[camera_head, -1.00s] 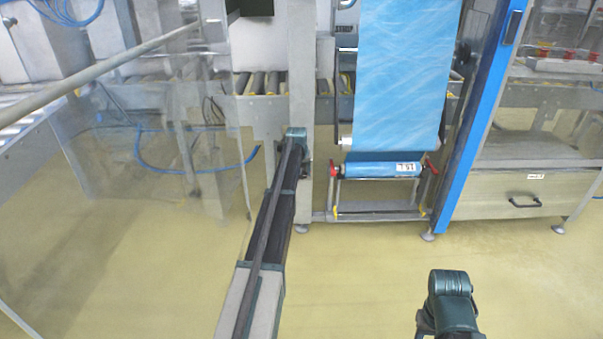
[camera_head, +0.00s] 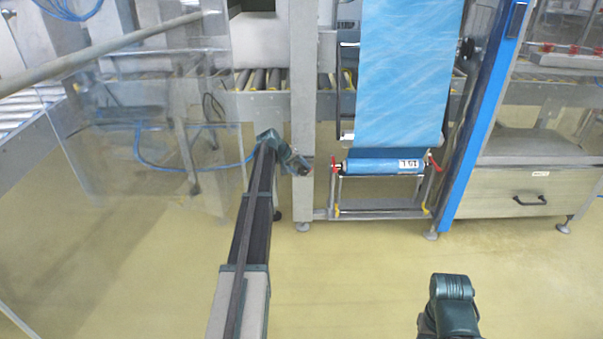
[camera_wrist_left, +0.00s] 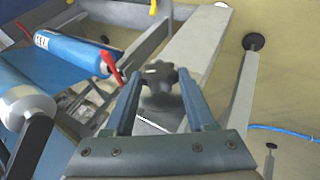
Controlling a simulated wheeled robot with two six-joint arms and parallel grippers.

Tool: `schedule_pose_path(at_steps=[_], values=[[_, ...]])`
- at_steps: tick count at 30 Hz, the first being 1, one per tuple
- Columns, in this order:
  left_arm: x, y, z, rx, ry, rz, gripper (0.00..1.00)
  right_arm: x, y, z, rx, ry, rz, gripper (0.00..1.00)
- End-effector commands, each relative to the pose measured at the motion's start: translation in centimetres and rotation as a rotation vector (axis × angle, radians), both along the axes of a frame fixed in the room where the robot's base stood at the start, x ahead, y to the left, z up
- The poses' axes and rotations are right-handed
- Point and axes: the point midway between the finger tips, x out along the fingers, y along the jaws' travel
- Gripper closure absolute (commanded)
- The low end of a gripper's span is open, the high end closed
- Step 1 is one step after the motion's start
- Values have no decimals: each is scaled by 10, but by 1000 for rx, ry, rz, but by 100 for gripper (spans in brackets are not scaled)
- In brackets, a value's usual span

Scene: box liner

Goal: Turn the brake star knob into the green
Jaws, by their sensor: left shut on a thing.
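In the left wrist view a black star knob (camera_wrist_left: 160,74) with rounded lobes sits between the fingertips of my left gripper (camera_wrist_left: 157,82), in front of a pale post (camera_wrist_left: 200,42). The gripper is shut on the knob, a finger on each side. In the head view my left gripper (camera_head: 302,168) is at the post (camera_head: 303,110), left of the blue film frame. The knob cannot be made out there, and no green mark can be made out in either view. My right gripper is out of view; only part of its arm shows.
A blue film roll (camera_head: 385,166) with red levers (camera_head: 334,165) lies just right of the post; it also shows in the left wrist view (camera_wrist_left: 75,50). Blue film (camera_head: 402,75) hangs above it. A clear panel (camera_head: 150,180) stands left. The floor in front is free.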

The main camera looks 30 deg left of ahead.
Motion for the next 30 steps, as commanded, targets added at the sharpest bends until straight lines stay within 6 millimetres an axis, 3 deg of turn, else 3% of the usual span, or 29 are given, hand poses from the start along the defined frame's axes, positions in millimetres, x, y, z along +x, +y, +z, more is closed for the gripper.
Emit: schedule_pose_path(at_steps=[9, 26, 27, 30], values=[[-2, 2, -4, -110, -64, -1, 100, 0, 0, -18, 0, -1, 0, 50], [-2, 2, -2, -135, -78, -3, 100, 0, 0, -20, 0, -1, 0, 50], [-2, 2, -2, -135, -79, -2, 39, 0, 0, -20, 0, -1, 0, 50], [-2, 2, -2, -135, -79, -2, 21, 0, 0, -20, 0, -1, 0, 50]])
